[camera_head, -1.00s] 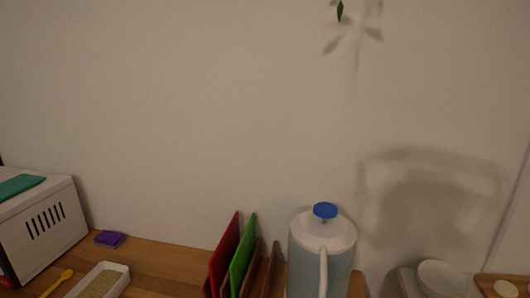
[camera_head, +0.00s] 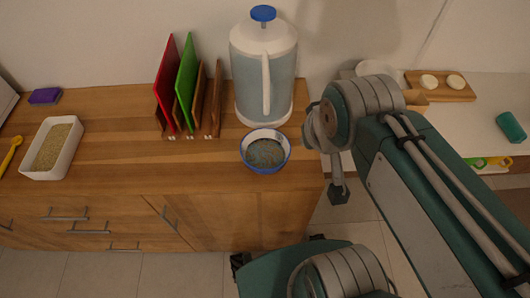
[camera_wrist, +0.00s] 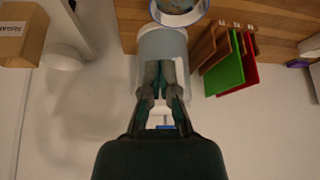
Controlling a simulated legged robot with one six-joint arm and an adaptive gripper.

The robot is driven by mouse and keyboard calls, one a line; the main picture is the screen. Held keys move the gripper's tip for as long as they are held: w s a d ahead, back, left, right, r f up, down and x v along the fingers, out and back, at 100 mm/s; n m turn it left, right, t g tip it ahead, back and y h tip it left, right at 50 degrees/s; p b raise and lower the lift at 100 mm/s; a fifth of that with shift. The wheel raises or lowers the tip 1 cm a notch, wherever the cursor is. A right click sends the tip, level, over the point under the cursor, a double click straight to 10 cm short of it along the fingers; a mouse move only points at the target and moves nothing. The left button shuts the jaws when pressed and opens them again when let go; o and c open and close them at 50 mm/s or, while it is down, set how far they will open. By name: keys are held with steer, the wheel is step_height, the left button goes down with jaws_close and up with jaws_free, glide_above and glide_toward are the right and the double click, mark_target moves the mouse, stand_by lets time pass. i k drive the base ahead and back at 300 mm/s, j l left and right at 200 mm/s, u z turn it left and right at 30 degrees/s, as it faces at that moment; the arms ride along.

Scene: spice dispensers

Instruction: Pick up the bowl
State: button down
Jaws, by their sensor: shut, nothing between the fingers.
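The bowl (camera_head: 266,171) is round, white inside and blue outside, with a speckled grey-brown inside or filling. It sits upright near the front right edge of the wooden counter, in front of the white dispenser. In the wrist view the bowl (camera_wrist: 183,23) is at the top edge, partly cut off. My gripper (camera_wrist: 161,66) is shut and empty in the wrist view. Its fingertips appear over the dispenser, below the bowl in the picture and apart from it.
The tall dispenser (camera_head: 263,80) with a blue knob stands right behind the bowl. A rack with red (camera_head: 166,85) and green (camera_head: 186,75) boards is to its left. A white tray (camera_head: 38,175) is at far left. The counter between the tray and bowl is clear.

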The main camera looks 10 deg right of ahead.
mark_target(265, 151)
steer(key=k+j, duration=0.1)
steer(key=j, duration=0.4)
steer(key=k+j, duration=0.15)
steer(key=j, duration=0.3)
steer(key=k+j+u, duration=0.1)
steer(key=j, duration=0.4)
